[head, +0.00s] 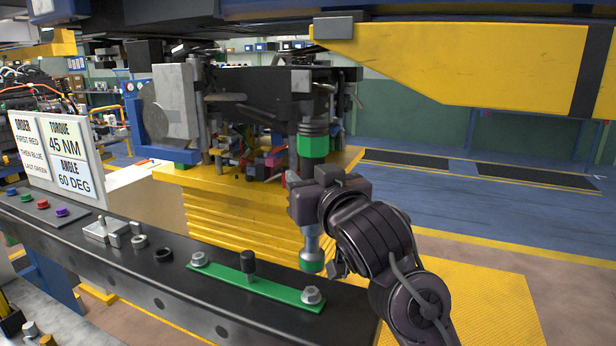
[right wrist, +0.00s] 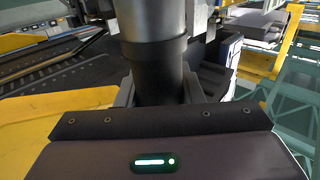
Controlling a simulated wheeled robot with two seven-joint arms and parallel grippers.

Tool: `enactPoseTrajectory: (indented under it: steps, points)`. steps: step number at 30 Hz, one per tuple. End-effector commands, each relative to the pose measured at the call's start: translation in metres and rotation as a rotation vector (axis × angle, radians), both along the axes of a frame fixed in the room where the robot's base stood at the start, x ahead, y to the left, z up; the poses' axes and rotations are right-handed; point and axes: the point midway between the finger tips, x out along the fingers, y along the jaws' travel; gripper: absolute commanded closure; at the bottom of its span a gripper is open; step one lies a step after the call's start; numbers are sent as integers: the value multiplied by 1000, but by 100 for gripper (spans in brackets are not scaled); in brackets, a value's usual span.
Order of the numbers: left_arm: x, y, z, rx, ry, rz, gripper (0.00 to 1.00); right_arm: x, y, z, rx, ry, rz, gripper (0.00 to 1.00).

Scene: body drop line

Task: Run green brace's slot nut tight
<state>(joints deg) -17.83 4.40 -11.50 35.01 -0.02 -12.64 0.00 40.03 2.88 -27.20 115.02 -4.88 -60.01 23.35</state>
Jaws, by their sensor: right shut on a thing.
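The green brace (head: 260,288) lies on the dark rail, with a nut at its left end (head: 199,259) and a nut at its right end (head: 311,295). A black knob (head: 248,262) stands up from its middle. I cannot tell which nut sits in the slot. My right gripper (head: 306,190) is shut on an upright nutrunner (head: 313,146) with a green band and a green-ringed socket end. The socket end hangs just above the right nut, apparently apart from it. In the right wrist view the dark tool body (right wrist: 155,60) stands between the fingers. My left gripper is not in view.
The dark rail (head: 130,255) also bears a metal block (head: 103,231), loose rings and coloured buttons. A sign (head: 60,160) reads 45 Nm, 60 deg, last green. A yellow lift stack (head: 235,205) stands behind, and a yellow beam (head: 460,60) hangs overhead.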

Motion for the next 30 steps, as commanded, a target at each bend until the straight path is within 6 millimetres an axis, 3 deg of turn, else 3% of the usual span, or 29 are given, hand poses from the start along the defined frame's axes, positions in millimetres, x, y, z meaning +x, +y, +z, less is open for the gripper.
enactPoseTrajectory:
  steps: [11, 21, 30]
  points:
    - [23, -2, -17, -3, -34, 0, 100, -1, 0, -24, 2, -4, 1, 100]
    - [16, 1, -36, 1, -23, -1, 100, -1, 0, -50, 3, -5, 1, 100]
    - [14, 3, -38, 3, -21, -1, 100, -1, 0, -54, 2, -6, 1, 100]
